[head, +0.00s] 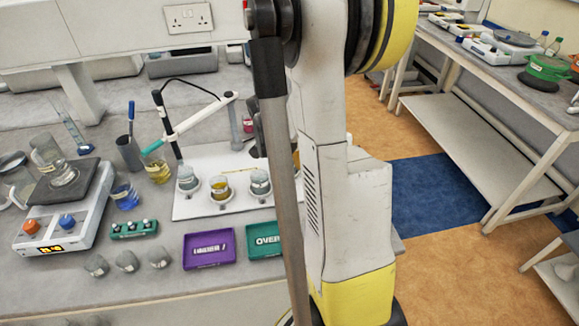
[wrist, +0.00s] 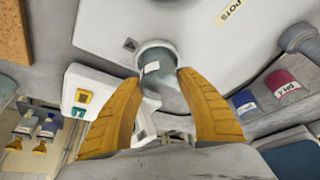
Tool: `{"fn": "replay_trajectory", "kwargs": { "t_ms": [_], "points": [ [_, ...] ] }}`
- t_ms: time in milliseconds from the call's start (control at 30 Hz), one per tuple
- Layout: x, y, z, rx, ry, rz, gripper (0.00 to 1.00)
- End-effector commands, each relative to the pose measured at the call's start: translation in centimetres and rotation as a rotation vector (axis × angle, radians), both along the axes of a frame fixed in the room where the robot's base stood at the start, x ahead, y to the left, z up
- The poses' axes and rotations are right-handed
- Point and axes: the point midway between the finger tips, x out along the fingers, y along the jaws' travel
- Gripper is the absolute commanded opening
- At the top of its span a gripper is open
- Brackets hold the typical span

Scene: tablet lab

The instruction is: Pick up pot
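In the wrist view, a small glass pot (wrist: 152,68) with a grey-blue body and a pale label stands at a round holder in a white board (wrist: 205,30) marked "POTS". The two orange fingers of my gripper (wrist: 160,76) flank the pot, one on each side. Their tips are very close to its sides; I cannot tell whether they touch. In the head view, pots with clear-grey (head: 188,181), yellow (head: 220,188) and grey (head: 260,184) contents stand in a row on the white board. My arm hides most of my gripper there.
A purple tray (head: 209,262) and a green "OVER" tray (head: 265,254) lie in front of the board.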

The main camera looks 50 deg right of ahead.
Motion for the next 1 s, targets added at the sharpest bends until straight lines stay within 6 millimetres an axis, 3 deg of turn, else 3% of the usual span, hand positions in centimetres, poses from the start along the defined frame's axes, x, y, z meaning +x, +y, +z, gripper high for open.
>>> {"fn": "replay_trajectory", "kwargs": {
  "t_ms": [467,733,1000],
  "points": [
    [0.0,0.0,0.6,0.0,0.0,0.0,0.14],
    [-0.1,0.0,4.8,0.0,0.0,0.0,0.14],
    [-5.8,3.4,8.4,0.0,0.0,-0.001,0.14]
  ]
}}
